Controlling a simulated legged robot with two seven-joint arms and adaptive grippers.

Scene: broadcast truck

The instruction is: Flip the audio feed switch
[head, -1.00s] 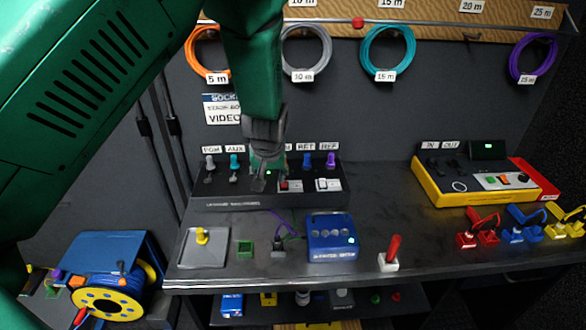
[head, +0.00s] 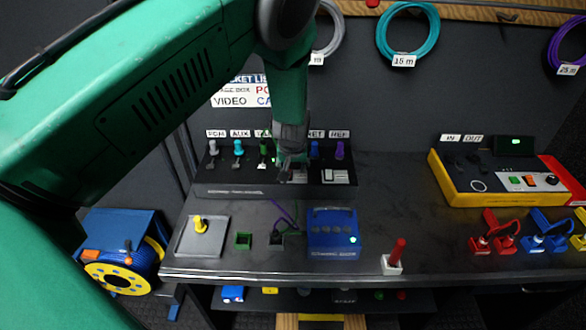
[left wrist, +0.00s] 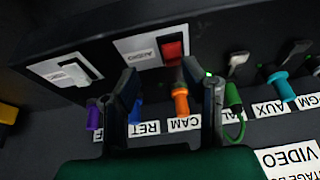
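The switch panel (head: 245,190) stands at the back of the desk. In the left wrist view, seen upside down, a red rocker switch (left wrist: 172,50) sits on a pale plate whose small label seems to read AUDIO. A second switch with a white lever (left wrist: 82,68) sits on a plate to its left; its label is too blurred to read. My left gripper (left wrist: 171,78) is open, its fingers apart and empty, with the red rocker just beyond the gap. In the head view my left gripper (head: 290,165) hides most of the red switch; the white switch (head: 338,176) shows beside it. My right gripper is not in view.
Coloured plugs, including an orange plug (left wrist: 181,100), a purple plug (left wrist: 94,115) and a green plug (left wrist: 233,95), line the panel close to my fingers. On the desk are a blue box (head: 333,238), a red-handled lever (head: 396,255) and a yellow console (head: 450,185).

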